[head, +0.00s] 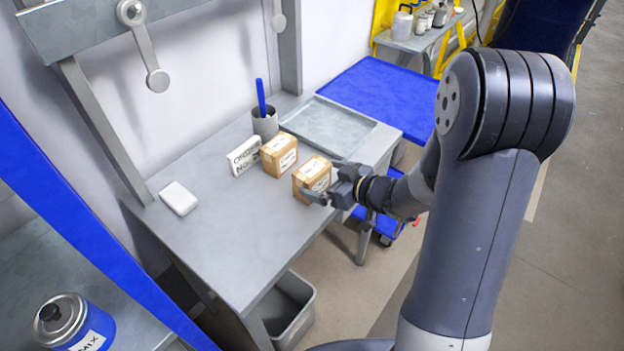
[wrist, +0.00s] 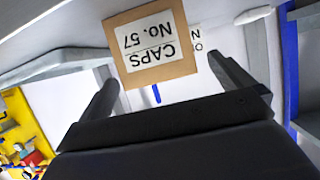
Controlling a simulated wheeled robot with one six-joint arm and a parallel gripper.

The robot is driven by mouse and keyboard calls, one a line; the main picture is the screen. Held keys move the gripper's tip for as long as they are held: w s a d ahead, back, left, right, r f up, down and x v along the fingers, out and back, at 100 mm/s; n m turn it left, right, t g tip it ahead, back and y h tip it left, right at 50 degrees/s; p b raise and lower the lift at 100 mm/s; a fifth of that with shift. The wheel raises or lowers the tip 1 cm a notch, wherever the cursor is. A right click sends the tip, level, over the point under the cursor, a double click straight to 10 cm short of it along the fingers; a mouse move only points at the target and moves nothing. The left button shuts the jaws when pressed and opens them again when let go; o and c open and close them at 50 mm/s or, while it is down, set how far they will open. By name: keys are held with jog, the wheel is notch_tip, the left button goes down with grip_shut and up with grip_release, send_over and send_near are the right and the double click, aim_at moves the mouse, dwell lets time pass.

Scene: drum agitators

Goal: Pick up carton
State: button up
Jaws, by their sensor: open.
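Two brown cartons stand on a grey workbench (head: 225,225). The nearer carton (head: 312,174) is at the bench's right front edge, and my gripper (head: 328,183) is at it with its fingers open. In the wrist view the carton (wrist: 121,20) shows upside down, with a label reading "CAPS No. 57", between and ahead of the two open fingers (wrist: 165,90). I cannot tell whether a finger touches it. The second carton (head: 279,155) stands just behind and left of the first; its label is too small to read.
A white sign (head: 244,157), a grey cup (head: 265,124) with a blue pen and a shallow grey tray (head: 328,129) stand close behind the cartons. A white box (head: 178,198) lies at left. The bench's front left is clear. A grey bin (head: 290,312) is below.

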aim_at(312, 174)
jog(key=x, duration=0.5)
jog(key=shift+w+d+p, duration=0.15)
jog(key=shift+p, duration=0.25)
jog(key=c, duration=1)
